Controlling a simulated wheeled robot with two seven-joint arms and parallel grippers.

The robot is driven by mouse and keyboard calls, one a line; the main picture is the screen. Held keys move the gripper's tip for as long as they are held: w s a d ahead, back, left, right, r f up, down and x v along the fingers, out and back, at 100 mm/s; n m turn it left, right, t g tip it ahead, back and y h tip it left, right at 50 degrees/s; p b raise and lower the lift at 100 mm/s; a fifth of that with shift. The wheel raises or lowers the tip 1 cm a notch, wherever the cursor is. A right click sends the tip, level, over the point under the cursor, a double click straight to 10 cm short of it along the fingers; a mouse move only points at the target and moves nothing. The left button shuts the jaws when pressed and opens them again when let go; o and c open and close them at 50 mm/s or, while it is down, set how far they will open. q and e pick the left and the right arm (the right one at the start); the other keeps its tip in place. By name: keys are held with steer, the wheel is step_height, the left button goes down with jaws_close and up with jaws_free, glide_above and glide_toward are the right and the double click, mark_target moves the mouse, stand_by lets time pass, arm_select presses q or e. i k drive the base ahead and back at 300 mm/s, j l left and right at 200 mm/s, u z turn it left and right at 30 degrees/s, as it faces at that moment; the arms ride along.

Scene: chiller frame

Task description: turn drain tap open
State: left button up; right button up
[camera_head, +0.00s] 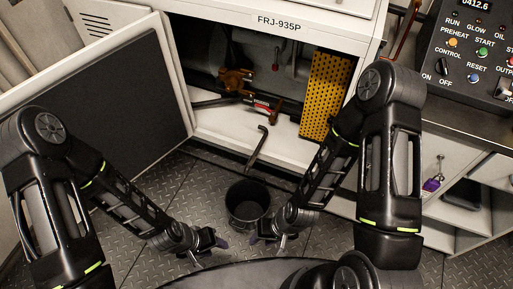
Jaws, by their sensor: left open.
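Inside the open chiller frame there is brass pipework (235,80) with a small red-handled part (263,106) on its lower right, which looks like the drain tap. The handle's exact angle is too small to read. A bent brown pipe (257,147) hangs over the front edge of the cabinet floor below it. A black bucket (247,205) stands on the floor beneath. My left gripper (217,241) is open and empty, left of and nearer than the bucket. My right gripper (257,236) is just in front of the bucket; its jaws are hard to make out. Both are well away from the tap.
The cabinet door (95,130) stands open on the left. A yellow perforated panel (327,95) stands at the opening's right side. A control panel (470,50) and a drawer with a purple padlock (432,184) are on the right. Chequered metal floor (165,190) lies clear left of the bucket.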

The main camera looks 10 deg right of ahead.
mark_target(273, 111)
steer(key=i+l+u, duration=0.15)
steer(key=u, duration=0.35)
steer(key=i+l+u, duration=0.2)
steer(key=u, duration=0.3)
steer(key=i+l, duration=0.05)
